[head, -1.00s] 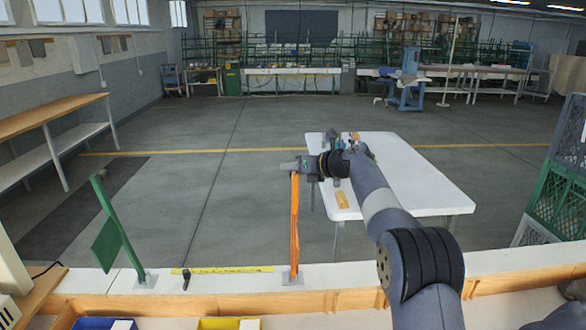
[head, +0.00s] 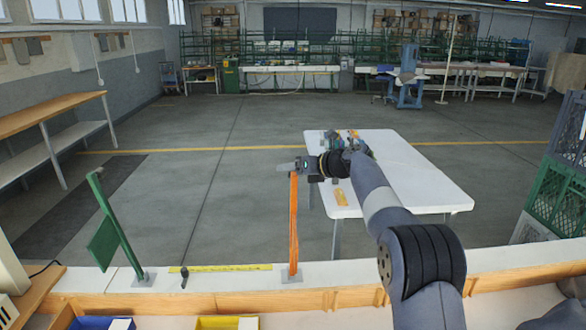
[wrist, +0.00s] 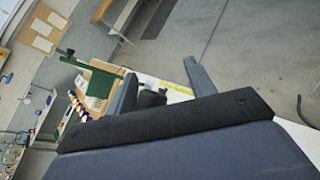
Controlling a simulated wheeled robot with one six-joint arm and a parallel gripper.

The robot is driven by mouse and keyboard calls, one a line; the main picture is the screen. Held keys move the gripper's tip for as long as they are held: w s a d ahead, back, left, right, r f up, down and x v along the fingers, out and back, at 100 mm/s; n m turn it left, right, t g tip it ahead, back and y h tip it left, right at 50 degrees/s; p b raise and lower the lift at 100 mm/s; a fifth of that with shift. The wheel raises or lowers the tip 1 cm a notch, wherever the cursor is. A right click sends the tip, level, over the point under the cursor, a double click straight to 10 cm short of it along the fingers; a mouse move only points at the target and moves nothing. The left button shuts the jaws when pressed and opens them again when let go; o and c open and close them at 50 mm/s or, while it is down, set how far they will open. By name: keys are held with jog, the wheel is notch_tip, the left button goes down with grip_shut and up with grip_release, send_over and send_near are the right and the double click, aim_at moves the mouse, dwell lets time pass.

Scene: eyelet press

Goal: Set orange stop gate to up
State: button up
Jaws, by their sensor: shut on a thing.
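The orange stop gate (head: 294,225) stands nearly upright on a small grey base plate on the white ledge in the head view. My gripper (head: 284,168) is at its top end, shut on it. The gripper hides the very top of the gate. In the wrist view, my two grey fingers (wrist: 160,82) show with a dark knob (wrist: 151,98) between them. The orange bar itself cannot be made out there.
A green gate (head: 115,230) with a flag plate leans to the left of the orange one. A yellow strip (head: 230,268) and a small black peg (head: 184,277) lie between them. A white table (head: 420,185) stands behind my arm. Open floor lies beyond the ledge.

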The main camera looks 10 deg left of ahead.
jog(key=b+v, duration=0.2)
jog(key=v, duration=0.8)
jog(key=shift+d+b, duration=0.35)
jog(key=shift+r, duration=0.1)
